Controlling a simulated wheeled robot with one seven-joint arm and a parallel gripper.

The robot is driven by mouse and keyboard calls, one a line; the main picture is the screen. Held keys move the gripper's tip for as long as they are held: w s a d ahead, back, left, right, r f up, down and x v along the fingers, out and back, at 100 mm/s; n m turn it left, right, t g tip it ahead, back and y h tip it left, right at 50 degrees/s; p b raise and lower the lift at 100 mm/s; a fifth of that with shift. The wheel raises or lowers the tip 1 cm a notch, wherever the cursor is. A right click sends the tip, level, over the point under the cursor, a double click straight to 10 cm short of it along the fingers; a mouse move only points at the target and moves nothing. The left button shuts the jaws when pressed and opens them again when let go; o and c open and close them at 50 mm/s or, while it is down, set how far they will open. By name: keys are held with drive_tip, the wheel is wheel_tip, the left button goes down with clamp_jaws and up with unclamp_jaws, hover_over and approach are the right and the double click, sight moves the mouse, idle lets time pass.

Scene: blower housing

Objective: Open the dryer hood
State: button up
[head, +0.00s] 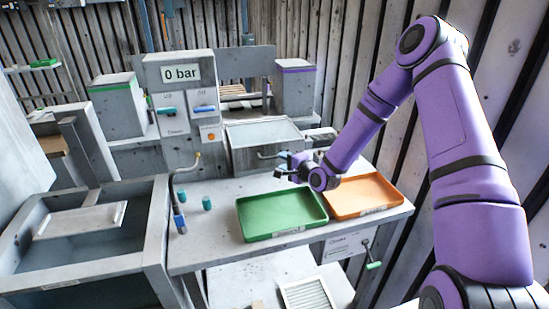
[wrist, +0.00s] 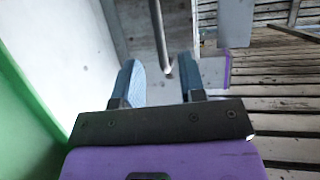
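The dryer hood appears to be the grey box with a pale top (head: 265,133) at the back middle of the bench, and its lid looks down. A thin handle bar (head: 268,155) stands out from its front. My gripper (head: 281,163) is at this front side, close to the bar. In the wrist view my gripper (wrist: 160,84) has its two blue fingers apart. A metal bar (wrist: 159,38) reaches into the gap between them, nearer the right finger. I cannot tell whether it touches a finger.
A green tray (head: 281,214) and an orange tray (head: 362,196) lie on the bench before the hood. A grey panel (head: 182,102) reading "0 bar" stands left of it. Small teal pegs (head: 207,203) stand near the hose. An open basin (head: 80,245) is at the left.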

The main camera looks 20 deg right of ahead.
sight(275, 157)
drive_tip(key=shift+x, duration=3.1)
clamp_jaws()
